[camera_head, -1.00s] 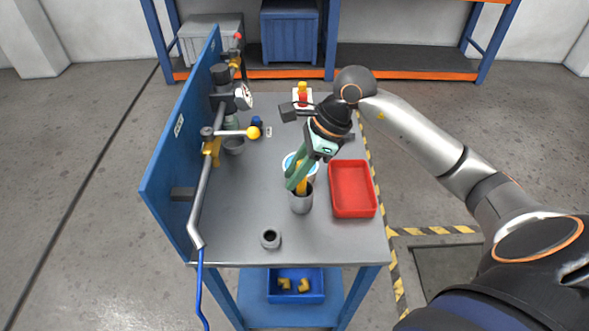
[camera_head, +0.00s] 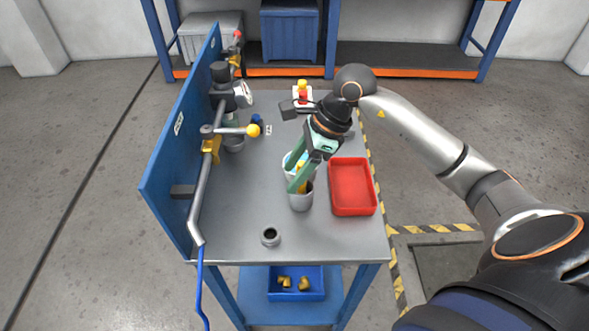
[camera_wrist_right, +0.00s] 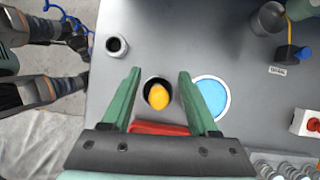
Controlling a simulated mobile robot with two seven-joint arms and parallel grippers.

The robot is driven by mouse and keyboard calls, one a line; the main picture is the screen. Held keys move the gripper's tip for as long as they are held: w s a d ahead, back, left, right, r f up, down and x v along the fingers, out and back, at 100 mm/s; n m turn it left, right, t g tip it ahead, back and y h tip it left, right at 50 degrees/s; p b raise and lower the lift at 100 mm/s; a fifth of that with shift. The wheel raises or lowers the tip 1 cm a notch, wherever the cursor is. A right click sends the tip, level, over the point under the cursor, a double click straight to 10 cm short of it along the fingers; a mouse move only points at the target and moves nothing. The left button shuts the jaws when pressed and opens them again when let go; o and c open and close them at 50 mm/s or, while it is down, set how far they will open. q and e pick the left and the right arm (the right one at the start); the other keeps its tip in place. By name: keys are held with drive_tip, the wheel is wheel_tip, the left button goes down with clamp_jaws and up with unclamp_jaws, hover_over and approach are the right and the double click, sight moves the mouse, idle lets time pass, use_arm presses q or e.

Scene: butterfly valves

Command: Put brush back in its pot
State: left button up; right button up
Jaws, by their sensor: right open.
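The brush (camera_wrist_right: 157,95) stands in the grey metal pot (camera_head: 301,201), its yellow end showing inside the dark opening in the right wrist view. The rest of the brush is hidden by the pot. My right gripper (camera_head: 296,181) is above the pot, with its green fingers apart on either side of the brush. The fingers (camera_wrist_right: 158,76) are open in the right wrist view, with clear gaps between them and the yellow end. My left gripper does not show in the head view.
A red tray (camera_head: 335,200) lies to the right of the pot. A cup with blue contents (camera_wrist_right: 211,97) stands close behind the pot. A small dark-mouthed cup (camera_head: 271,237) stands nearer the front edge. The blue valve panel (camera_head: 170,165) borders the table's left.

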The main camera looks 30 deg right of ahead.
drive_tip(key=shift+s+d+f+b, duration=0.15)
drive_tip(key=shift+d+b, duration=0.15)
drive_tip(key=shift+d, duration=0.1)
drive_tip(key=d, duration=0.1)
drive_tip(key=s+d+b, duration=0.1)
drive_tip(key=d+b, duration=0.1)
drive_tip(key=shift+s+d, duration=0.15)
drive_tip(key=shift+s, duration=0.15)
